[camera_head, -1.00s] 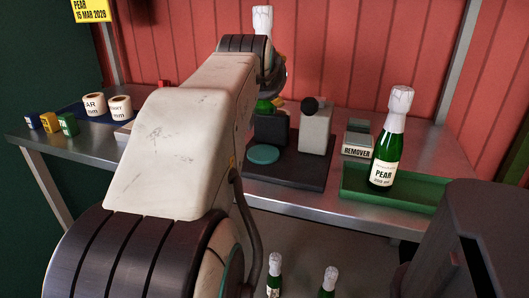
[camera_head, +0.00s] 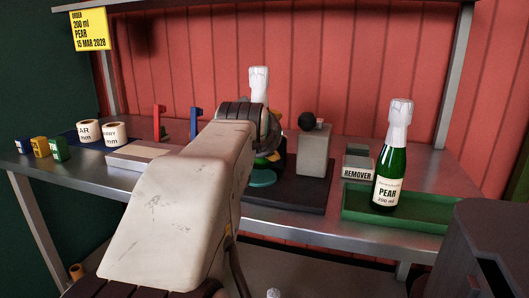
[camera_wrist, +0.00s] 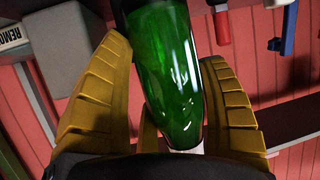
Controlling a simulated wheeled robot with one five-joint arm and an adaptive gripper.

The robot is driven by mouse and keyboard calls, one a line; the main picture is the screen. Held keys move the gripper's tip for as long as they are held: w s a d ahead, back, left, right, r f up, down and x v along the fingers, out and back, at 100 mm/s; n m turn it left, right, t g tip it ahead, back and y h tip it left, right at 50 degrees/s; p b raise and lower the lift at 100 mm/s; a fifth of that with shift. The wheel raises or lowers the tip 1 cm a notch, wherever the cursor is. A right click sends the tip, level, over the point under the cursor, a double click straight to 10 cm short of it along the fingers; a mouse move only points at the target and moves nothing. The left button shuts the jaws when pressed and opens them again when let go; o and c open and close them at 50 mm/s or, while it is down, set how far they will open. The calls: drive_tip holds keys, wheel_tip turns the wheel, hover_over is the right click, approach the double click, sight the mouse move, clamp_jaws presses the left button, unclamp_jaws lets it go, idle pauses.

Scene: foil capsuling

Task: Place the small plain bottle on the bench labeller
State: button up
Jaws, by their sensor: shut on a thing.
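The small plain bottle (camera_head: 259,85) shows its white foil top above my arm in the head view; most of its body is hidden. In the wrist view its bare green glass (camera_wrist: 165,65) fills the space between the yellow fingers of my gripper (camera_wrist: 166,55), which is shut on it. It looks upright. The bench labeller (camera_head: 315,158) has a dark base, a grey block with a black knob, and a teal disc (camera_head: 263,178). The bottle is over or behind the disc area; I cannot tell whether its bottom touches anything.
A labelled PEAR bottle (camera_head: 390,165) stands in the green tray (camera_head: 420,218) at right, beside the REMOVER box (camera_head: 357,172). Label rolls (camera_head: 102,132), small coloured boxes (camera_head: 41,148) and red and blue uprights (camera_head: 177,122) stand to the left. A dark grey bin-like thing (camera_head: 480,235) is at front right.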

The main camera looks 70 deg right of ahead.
drive_tip(key=shift+f, duration=1)
drive_tip(key=shift+b, duration=0.3)
drive_tip(key=o, duration=0.8)
drive_tip(key=shift+f, duration=0.25)
drive_tip(key=o, duration=0.5)
drive_tip(key=shift+r, duration=0.2)
